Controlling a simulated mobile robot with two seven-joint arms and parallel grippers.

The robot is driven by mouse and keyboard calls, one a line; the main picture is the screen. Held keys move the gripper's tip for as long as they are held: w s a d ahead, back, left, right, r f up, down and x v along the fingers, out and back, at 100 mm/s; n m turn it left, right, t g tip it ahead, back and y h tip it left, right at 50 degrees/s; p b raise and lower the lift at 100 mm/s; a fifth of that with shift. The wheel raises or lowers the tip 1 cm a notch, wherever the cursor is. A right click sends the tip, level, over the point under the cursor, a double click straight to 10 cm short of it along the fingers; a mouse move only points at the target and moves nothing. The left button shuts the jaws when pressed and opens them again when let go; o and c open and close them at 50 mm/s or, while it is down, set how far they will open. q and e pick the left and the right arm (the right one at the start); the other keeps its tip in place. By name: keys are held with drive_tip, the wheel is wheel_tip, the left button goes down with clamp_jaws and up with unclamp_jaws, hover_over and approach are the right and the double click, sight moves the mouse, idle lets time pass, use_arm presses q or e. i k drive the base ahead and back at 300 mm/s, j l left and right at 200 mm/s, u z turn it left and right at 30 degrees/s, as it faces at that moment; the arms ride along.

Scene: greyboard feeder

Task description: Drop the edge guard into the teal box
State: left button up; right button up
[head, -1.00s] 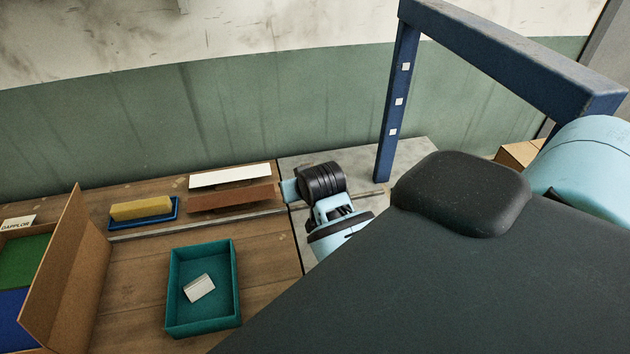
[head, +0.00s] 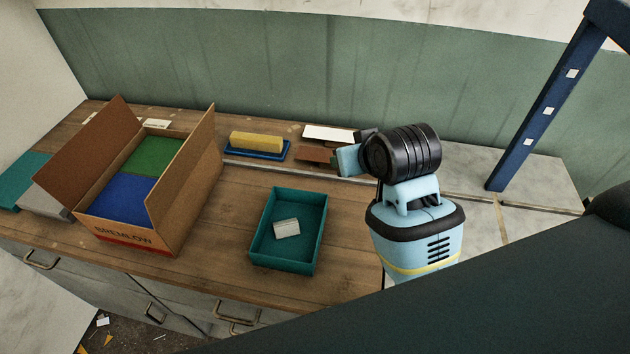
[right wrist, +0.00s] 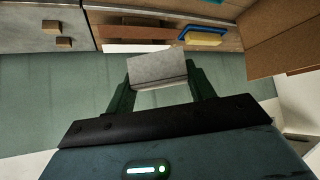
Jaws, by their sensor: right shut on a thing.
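The teal box (head: 317,236) is open-topped and stands on the wooden bench in the head view. A small pale grey piece (head: 287,228) lies inside it. My right arm reaches up to the right of the box, its light-blue end (head: 349,160) pointing left above the back of the bench; its fingertips cannot be made out there. In the right wrist view my right gripper (right wrist: 160,78) is shut on a grey, folded-looking piece, the edge guard (right wrist: 157,70), held between the two dark fingers. It is clear of the teal box. My left gripper is in neither current view.
A cardboard box (head: 182,175) with raised flaps holds green and blue blocks, left of the teal box. A yellow block (head: 257,141) sits in a blue tray (head: 230,151) behind. White (head: 328,133) and brown strips lie nearby. A blue post (head: 540,115) stands right.

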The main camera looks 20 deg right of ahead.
sight(298, 230)
drive_tip(key=j+z, duration=0.35)
drive_tip(key=j, duration=0.2)
drive_tip(key=j+z, duration=0.35)
drive_tip(key=j, duration=0.2)
drive_tip(key=j+z, duration=0.3)
drive_tip(key=j, duration=0.2)
drive_tip(key=k, duration=0.05)
